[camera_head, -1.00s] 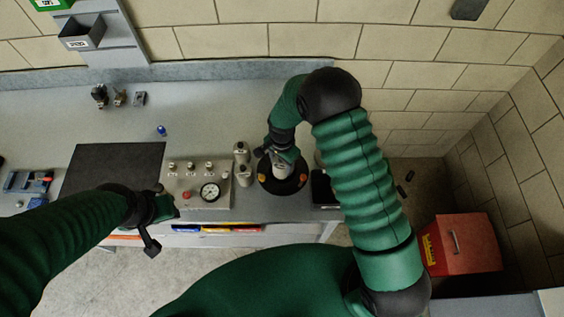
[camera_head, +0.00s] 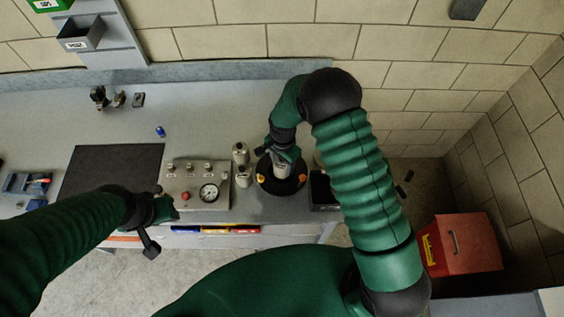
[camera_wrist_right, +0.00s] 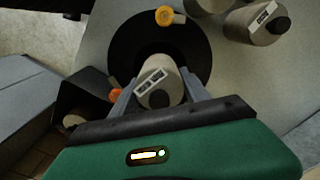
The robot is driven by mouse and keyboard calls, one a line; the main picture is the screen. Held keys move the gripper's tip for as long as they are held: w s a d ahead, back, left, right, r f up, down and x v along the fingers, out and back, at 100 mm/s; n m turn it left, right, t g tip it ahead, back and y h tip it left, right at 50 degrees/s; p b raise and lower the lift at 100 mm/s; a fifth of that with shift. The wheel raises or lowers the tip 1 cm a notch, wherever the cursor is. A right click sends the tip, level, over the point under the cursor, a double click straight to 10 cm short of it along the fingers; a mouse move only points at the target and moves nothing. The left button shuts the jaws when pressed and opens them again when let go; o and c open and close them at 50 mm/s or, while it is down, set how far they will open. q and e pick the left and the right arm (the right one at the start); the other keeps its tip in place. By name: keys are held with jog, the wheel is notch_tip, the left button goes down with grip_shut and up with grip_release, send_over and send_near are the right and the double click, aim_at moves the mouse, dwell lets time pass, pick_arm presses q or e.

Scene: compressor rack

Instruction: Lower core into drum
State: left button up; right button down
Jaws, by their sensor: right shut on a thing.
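The core (camera_wrist_right: 160,88) is a light grey cylinder with a dark end and a white label; it also shows in the head view (camera_head: 282,171). My right gripper (camera_wrist_right: 160,95) is shut on it, one finger on each side, and holds it over the black round drum (camera_wrist_right: 199,55). The drum also shows in the head view (camera_head: 291,191), with orange knobs on its rim. How deep the core sits in the drum cannot be told. My left gripper (camera_head: 155,232) hangs near the bench's front edge, apart from the drum; its jaws are not clear.
Two more grey cylinders (camera_head: 242,165) stand just left of the drum. A panel with a gauge (camera_head: 209,192) is beside them, then a black mat (camera_head: 112,172). A dark bin (camera_head: 322,190) is right of the drum. A red box (camera_head: 466,243) stands at far right.

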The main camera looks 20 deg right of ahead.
jog(key=shift+w+f+b, duration=0.1)
jog(key=shift+f+b, duration=2.05)
jog(key=shift+f, duration=0.85)
jog(key=shift+f, duration=0.25)
jog(key=shift+r, duration=0.35)
